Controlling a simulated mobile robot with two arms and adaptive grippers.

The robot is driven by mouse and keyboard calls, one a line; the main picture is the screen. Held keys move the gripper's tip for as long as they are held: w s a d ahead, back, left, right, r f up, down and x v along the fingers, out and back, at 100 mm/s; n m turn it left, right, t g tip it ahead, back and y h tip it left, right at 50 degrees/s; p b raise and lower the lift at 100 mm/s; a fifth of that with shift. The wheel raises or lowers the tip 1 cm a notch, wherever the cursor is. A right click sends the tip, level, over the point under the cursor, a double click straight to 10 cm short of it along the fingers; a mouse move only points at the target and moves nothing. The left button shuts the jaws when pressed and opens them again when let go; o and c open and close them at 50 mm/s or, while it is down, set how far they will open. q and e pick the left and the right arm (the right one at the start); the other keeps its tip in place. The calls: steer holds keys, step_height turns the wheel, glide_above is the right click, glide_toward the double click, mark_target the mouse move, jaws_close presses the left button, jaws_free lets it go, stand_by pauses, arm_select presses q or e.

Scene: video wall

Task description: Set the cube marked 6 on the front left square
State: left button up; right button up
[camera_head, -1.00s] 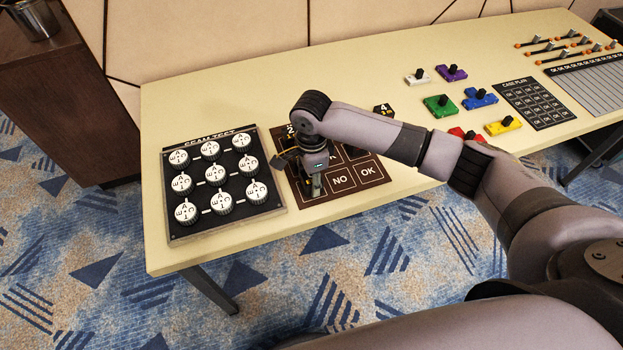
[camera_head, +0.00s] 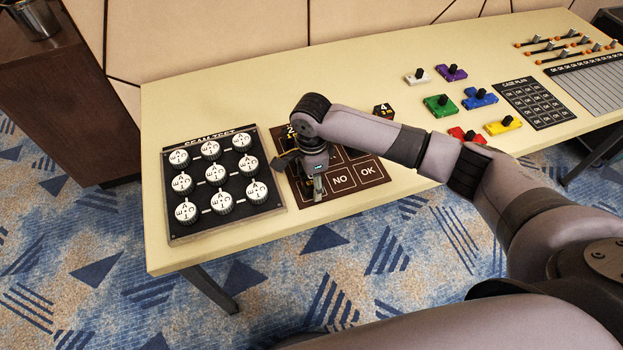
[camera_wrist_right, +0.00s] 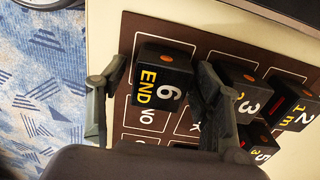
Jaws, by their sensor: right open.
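The cube marked 6 (camera_wrist_right: 165,76) is black with a yellow END on its side and an orange spot. In the right wrist view it sits on the brown board (camera_wrist_right: 128,30), on the front left square beside NO. My right gripper (camera_head: 319,187) is over that square in the head view. In the right wrist view its open fingers (camera_wrist_right: 160,88) stand on either side of the cube, with visible gaps. My left gripper is not in view.
Cubes marked 3 (camera_wrist_right: 240,95), 2 (camera_wrist_right: 297,100) and 5 (camera_wrist_right: 262,145) stand close by the right finger. A cube marked 4 (camera_head: 383,110) is behind the board. The knob panel (camera_head: 235,222) lies left; colored blocks (camera_head: 440,106) lie right.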

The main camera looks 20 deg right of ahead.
mark_target(311, 178)
step_height(311, 178, up, 12)
steer(key=shift+r, duration=0.15)
stand_by(0.3)
stand_by(0.4)
